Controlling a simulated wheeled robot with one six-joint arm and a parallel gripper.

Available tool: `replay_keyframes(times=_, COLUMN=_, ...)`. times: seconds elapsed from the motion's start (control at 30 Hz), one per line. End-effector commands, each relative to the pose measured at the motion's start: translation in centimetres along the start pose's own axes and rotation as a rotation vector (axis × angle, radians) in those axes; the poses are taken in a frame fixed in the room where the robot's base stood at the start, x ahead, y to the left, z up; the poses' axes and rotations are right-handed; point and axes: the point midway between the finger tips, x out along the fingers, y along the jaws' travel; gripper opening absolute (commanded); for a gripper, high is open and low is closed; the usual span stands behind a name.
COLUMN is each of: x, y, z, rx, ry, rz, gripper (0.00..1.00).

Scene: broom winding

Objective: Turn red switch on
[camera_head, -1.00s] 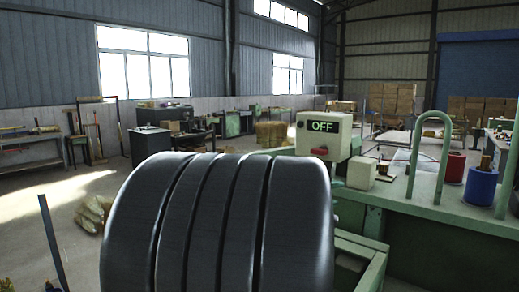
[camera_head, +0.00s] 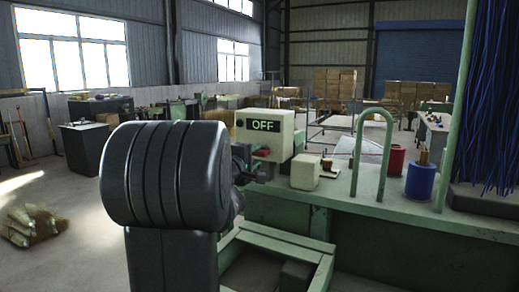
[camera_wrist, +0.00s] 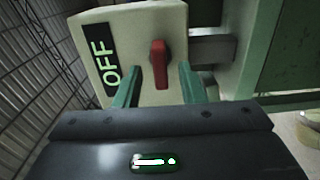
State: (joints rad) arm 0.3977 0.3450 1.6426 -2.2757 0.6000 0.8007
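The pale control box (camera_head: 284,136) stands on the green machine in the head view, its display (camera_head: 263,125) reading OFF. In the wrist view the box (camera_wrist: 135,28) fills the upper middle, with the display (camera_wrist: 101,60) on its left. The red switch (camera_wrist: 158,58) is a small lever on the box's face, standing lengthwise in the wrist picture. My gripper (camera_wrist: 160,82) is open, its two greenish fingers apart on either side of the switch's lower end. Contact cannot be told.
A cream block (camera_head: 305,171) sits on the green bench right of the box. A green hoop (camera_head: 372,150), a blue spool (camera_head: 420,181) and a red spool (camera_head: 393,158) stand farther right. A green frame (camera_head: 275,245) lies in front, below the box.

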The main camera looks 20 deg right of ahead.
Motion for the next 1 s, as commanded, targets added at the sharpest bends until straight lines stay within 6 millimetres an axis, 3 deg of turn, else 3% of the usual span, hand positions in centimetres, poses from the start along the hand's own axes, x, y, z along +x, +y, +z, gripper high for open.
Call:
replay_keyframes(times=0.23, x=2.9, y=0.1, z=0.0, rx=-0.002, ry=0.0, rz=-0.001, gripper=0.36)
replay_keyframes(times=0.63, x=3.6, y=0.0, z=0.0, rx=0.0, ry=0.0, rz=0.0, gripper=0.36)
replay_keyframes(times=0.8, x=3.6, y=0.0, z=0.0, rx=0.0, ry=0.0, rz=0.0, gripper=0.05)
replay_keyframes(times=1.0, x=3.5, y=-0.1, z=0.0, rx=-0.007, ry=0.0, rz=0.0, gripper=0.04)
